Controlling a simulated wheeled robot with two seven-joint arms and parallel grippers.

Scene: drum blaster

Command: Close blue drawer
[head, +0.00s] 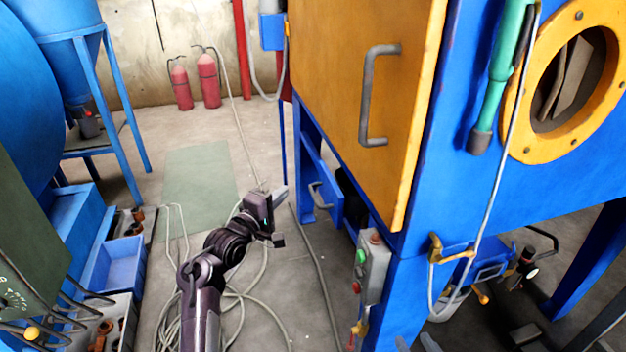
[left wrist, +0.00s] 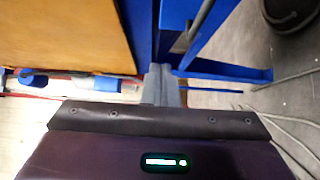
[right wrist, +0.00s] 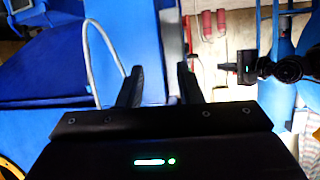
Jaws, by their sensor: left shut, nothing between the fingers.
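The blue drawer (head: 330,198) is low under the orange-doored blue machine in the head view. Its front stands out from the machine's frame, with a dark gap behind it, and it has a grey bar handle (head: 317,194). My left gripper (head: 282,193) is shut and empty, just left of the drawer front and apart from the handle. In the left wrist view its closed fingertips (left wrist: 161,75) are below a blue panel and grey bar, probably the drawer and its handle. My right gripper (right wrist: 158,85) is open and empty in the right wrist view, near blue machine panels.
The orange door (head: 340,80) overhangs the drawer. A grey control box (head: 372,268) is on the machine's front leg. Loose cables (head: 245,300) lie on the floor around my left arm. A blue bin (head: 118,265) stands at left.

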